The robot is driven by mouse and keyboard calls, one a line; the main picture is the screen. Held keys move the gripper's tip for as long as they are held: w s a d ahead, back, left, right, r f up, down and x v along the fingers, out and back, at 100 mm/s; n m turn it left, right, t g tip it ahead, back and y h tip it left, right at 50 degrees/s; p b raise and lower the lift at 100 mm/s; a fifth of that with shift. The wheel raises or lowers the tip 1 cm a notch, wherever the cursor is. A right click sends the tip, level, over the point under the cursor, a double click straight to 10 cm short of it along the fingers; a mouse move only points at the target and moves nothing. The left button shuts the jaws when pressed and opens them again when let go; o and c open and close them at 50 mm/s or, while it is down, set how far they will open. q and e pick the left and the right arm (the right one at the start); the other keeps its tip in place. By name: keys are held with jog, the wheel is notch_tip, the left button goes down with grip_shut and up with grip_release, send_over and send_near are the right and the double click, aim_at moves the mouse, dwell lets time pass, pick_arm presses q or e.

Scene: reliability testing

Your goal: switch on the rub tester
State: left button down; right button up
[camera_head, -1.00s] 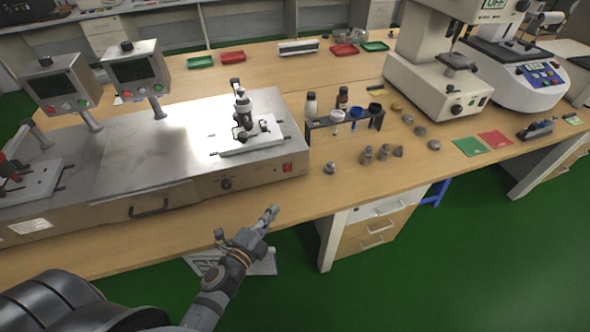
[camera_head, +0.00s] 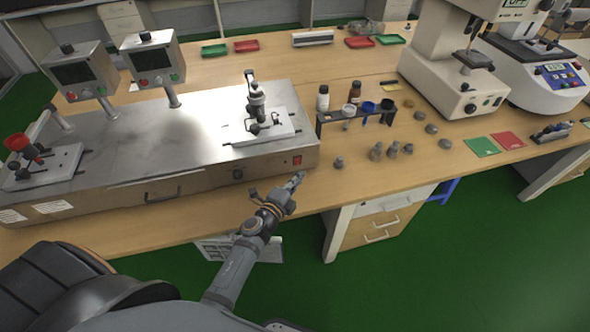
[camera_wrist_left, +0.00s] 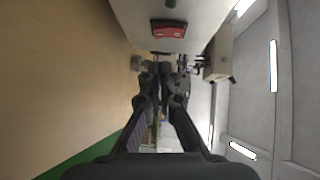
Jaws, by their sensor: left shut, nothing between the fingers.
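The rub tester (camera_head: 190,135) is a long metal-topped machine on the wooden bench in the head view. Its red power switch (camera_head: 297,160) sits at the right end of the front face. The switch also shows at the top of the left wrist view (camera_wrist_left: 168,29). My left gripper (camera_head: 296,180) is shut and empty, just in front of and slightly below the switch; a gap shows between them in the wrist view. In that view its fingers (camera_wrist_left: 162,66) point toward the front panel. My right gripper is not in view.
A black rack with bottles (camera_head: 355,114) and several metal weights (camera_head: 377,151) stand right of the tester. Green and red squares (camera_head: 482,146) lie farther right. Two control boxes (camera_head: 152,58) rise behind the tester. The bench front edge runs beneath my left arm.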

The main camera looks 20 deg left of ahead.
aim_at(301, 164)
pick_arm(q)
jog(key=shift+w+a+f, duration=0.25)
jog(key=shift+w+a, duration=0.75)
jog(key=shift+w, duration=0.2)
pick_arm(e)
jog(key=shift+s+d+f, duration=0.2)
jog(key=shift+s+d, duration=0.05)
